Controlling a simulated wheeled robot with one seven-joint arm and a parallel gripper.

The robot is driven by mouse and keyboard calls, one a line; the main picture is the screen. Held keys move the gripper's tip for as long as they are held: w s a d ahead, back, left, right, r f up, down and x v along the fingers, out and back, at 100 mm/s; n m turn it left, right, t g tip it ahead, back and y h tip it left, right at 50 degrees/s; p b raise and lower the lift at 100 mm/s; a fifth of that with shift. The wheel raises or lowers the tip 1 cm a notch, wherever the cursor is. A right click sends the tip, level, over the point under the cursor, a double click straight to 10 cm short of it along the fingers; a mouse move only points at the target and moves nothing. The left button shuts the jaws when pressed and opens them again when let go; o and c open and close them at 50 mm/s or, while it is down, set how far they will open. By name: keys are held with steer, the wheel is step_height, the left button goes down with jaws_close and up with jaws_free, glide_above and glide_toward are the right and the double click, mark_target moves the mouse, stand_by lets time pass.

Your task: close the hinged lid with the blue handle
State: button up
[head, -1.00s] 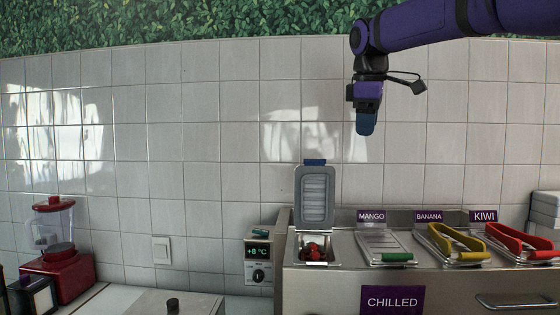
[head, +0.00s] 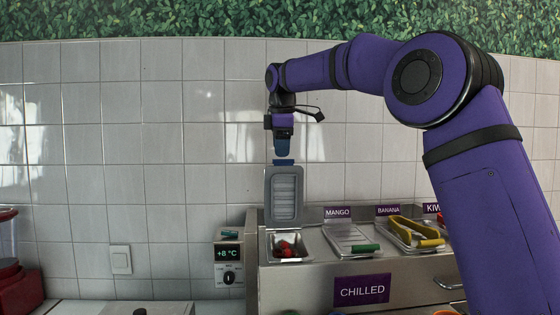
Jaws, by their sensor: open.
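The hinged lid (head: 284,195) is grey with a blue handle (head: 283,162) along its top edge. It stands upright, open, at the back of a bin holding red fruit (head: 285,250) on the chilled counter. My gripper (head: 284,155) points down directly above the blue handle in the picture. Its blue fingertips appear close to the handle; I cannot tell whether they touch it or are in front of or behind it. The gripper is open, though the gap between its fingers does not show.
To the right are a closed lid with a green handle (head: 364,248) and one with a yellow handle (head: 431,243) with yellow tongs (head: 413,229) on it. Label plates stand behind them. A control box (head: 229,263) is left of the counter (head: 300,285). Tiled wall is close behind.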

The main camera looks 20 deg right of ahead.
mark_target(281, 163)
steer(key=shift+x, duration=2.1)
jaws_close()
